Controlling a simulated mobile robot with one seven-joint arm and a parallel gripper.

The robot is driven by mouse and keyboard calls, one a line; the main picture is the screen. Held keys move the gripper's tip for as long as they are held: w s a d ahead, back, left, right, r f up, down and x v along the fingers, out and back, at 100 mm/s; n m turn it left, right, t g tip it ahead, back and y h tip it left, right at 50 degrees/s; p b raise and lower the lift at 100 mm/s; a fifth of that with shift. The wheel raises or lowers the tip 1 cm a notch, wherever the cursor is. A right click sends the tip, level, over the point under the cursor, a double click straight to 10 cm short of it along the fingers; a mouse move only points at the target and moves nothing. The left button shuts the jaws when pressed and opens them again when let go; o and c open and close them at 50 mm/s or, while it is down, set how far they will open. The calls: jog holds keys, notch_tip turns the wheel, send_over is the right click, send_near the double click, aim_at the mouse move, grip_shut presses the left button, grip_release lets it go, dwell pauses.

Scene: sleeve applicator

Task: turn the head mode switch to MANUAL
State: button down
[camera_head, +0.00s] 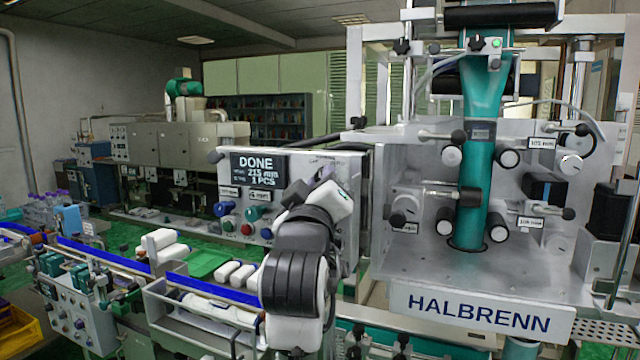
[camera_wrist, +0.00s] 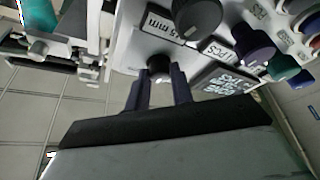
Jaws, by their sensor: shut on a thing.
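In the wrist view a small black knob (camera_wrist: 159,64) sits on the pale control panel, between the two fingers of my gripper (camera_wrist: 160,78). The fingers are closed on its sides. I cannot read a mode label or tell which way the knob points. In the head view my gripper (camera_head: 292,197) is at the right part of the control panel (camera_head: 345,205), right of the display, and my wrist and gripper hide the knob. The panel's display (camera_head: 260,168) reads DONE, 215 mm, 1 PCS.
The large HALBRENN machine (camera_head: 480,310) stands to the right. A conveyor with white bottles (camera_head: 165,240) runs at the left below my arm.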

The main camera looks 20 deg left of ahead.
jog(key=c, duration=1.2)
grip_release()
jog(key=b+v, duration=0.5)
jog(key=v, duration=0.9)
jog(key=shift+w, duration=0.1)
